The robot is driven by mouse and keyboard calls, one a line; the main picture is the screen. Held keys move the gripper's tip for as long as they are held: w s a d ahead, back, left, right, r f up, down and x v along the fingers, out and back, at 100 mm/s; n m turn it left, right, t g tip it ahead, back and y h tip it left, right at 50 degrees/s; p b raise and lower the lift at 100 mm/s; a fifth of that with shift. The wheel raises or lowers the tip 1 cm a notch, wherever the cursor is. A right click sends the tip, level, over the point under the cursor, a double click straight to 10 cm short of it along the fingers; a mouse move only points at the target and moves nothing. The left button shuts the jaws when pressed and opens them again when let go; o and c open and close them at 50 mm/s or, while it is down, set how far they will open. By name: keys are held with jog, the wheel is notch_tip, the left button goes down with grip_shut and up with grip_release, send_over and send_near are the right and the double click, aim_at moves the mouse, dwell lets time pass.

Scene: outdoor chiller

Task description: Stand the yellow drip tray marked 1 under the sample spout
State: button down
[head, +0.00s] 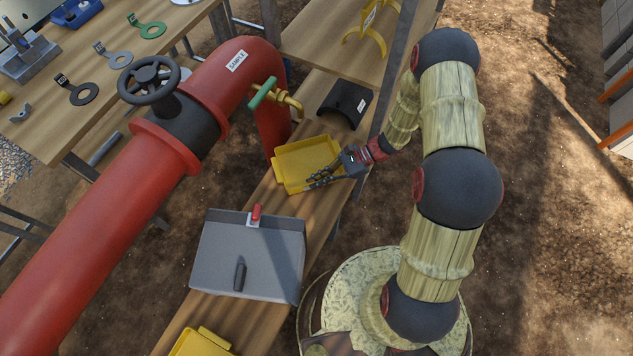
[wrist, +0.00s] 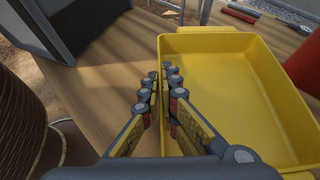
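A yellow drip tray (head: 303,160) sits on the narrow wooden bench, just in front of the red pipe's lower end. It looks upright and empty in the wrist view (wrist: 235,85). I see no number on it. My gripper (head: 316,180) is at its near side in the head view. In the wrist view, the fingers (wrist: 162,88) straddle the tray's left wall and look closed on it. The brass sample spout (head: 291,101), with a green lever (head: 263,92), hangs from the red pipe behind the tray. I cannot tell whether the tray is directly below its mouth.
A grey box (head: 248,262) with a red latch stands on the bench. A second yellow tray (head: 203,344) lies beyond it, partly out of frame. A black curved piece (head: 345,103) lies behind the spout. The red pipe (head: 95,240) with a handwheel (head: 149,80) runs along the left.

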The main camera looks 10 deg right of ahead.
jog(key=shift+f, duration=0.15)
jog(key=c, duration=2.1)
grip_release()
jog(key=shift+o, duration=0.3)
